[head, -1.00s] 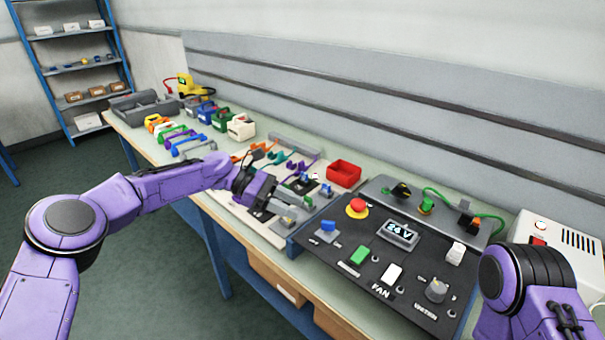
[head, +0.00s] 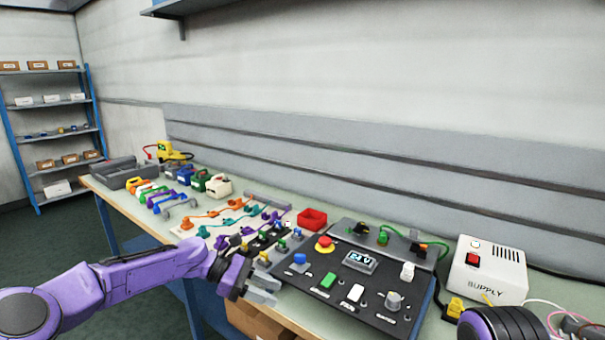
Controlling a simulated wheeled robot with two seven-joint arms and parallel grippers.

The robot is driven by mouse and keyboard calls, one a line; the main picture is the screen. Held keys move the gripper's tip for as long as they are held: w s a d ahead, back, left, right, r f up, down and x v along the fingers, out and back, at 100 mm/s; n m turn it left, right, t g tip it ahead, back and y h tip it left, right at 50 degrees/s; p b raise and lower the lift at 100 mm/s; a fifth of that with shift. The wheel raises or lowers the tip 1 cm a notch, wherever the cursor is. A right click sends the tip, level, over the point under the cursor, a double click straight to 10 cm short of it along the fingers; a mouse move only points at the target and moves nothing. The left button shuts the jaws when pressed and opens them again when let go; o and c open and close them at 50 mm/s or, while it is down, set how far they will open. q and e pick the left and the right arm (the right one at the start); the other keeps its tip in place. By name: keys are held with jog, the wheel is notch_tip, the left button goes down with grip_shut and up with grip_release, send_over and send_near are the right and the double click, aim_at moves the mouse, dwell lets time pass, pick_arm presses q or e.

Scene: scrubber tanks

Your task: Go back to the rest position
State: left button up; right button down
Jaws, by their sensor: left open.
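My left gripper (head: 262,287) shows in the head view at the front edge of the workbench, beside the left edge of the black control panel (head: 335,284). Its grey fingers are apart, and I see nothing between them. The purple left arm comes in from the lower left. A purple and black part of my right arm (head: 497,328) shows at the bottom right edge. My right gripper is out of the picture.
The workbench (head: 112,196) carries a red bin (head: 312,219), coloured leads, a grey tray (head: 120,172) and a white supply box (head: 487,270). A shelf rack (head: 55,130) stands at the far left. The floor left of the bench is clear.

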pick_arm(q)
jog(key=s+d+f+t+y, duration=0.1)
jog(key=s+d+f+y, duration=0.15)
jog(key=f, duration=0.55)
jog(key=s+d+f+y, duration=0.1)
jog(key=s+f, duration=0.3)
jog(key=f, duration=0.4)
jog(key=s+a+f+m+y, duration=0.2)
jog(key=s+a+f+y, duration=0.2)
jog(key=s+f, duration=0.95)
jog(key=s+a+f+m+t+y, duration=0.2)
jog(key=s+a+f+m+y, duration=0.15)
jog(key=s+a+f, duration=0.4)
jog(key=s+a+r+m+y, duration=0.2)
jog(key=s+a+r, duration=0.1)
jog(key=s+a, duration=0.3)
jog(key=s+a+r+m+t+y, duration=0.1)
jog(key=s+a+r+m+y, duration=0.1)
jog(key=s+a, duration=0.4)
jog(key=shift+a+r+t+y, duration=0.3)
jog(key=shift+a+r+y, duration=0.5)
jog(key=shift+a, duration=0.25)
jog(key=shift+m, duration=0.25)
